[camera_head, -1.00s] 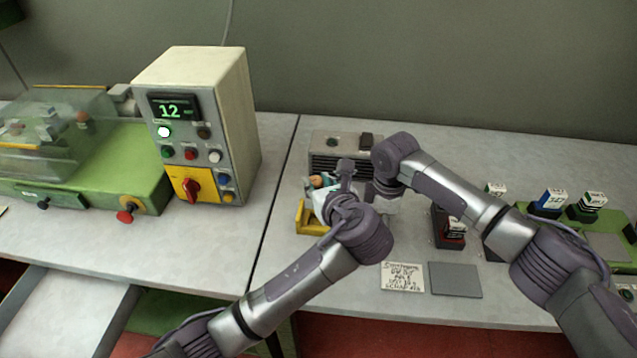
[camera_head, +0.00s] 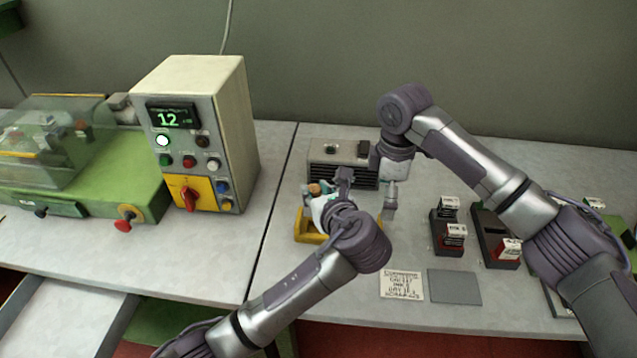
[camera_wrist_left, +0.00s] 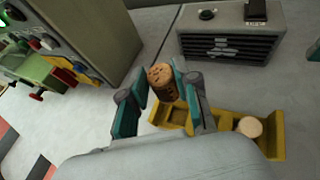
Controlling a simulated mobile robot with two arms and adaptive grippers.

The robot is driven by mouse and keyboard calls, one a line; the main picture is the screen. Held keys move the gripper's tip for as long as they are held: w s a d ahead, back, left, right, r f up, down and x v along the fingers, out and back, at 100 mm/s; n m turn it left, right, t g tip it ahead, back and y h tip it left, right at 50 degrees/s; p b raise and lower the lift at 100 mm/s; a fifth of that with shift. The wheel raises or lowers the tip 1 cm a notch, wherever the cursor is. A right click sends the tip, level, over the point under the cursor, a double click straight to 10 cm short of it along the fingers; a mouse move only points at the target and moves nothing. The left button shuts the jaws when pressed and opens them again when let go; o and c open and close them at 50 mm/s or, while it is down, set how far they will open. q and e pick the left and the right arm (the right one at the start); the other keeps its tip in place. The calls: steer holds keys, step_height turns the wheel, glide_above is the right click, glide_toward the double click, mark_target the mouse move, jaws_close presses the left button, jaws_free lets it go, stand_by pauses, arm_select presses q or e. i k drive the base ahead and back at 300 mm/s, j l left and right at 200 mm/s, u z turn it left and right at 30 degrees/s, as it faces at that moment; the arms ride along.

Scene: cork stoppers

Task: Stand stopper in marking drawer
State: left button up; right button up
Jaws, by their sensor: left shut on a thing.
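My left gripper (camera_head: 318,190) is shut on a cork stopper (camera_wrist_left: 162,83), which has dark marks on its side. In the left wrist view the teal fingers of my left gripper (camera_wrist_left: 165,88) clasp it from both sides, above the yellow tray (camera_wrist_left: 272,150). The cork shows as a small brown spot (camera_head: 313,188) in the head view. Another cork (camera_wrist_left: 249,127) stands in the tray's right end. My right gripper (camera_head: 391,197) points down just right of the tray; its fingers are too small to read. A green machine (camera_head: 95,200) at left has a closed-looking front drawer (camera_head: 60,209); whether it is the marking drawer, I cannot tell.
A control box (camera_head: 205,130) showing 12 stands left of the tray. A slatted grey unit (camera_head: 345,172) is behind it. Dark holders (camera_head: 447,235) with labelled blocks are at right. A written card (camera_head: 402,286) and a grey plate (camera_head: 454,287) lie in front. The bench left of the tray is clear.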

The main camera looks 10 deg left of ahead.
mark_target(76, 336)
steer(key=k, duration=1)
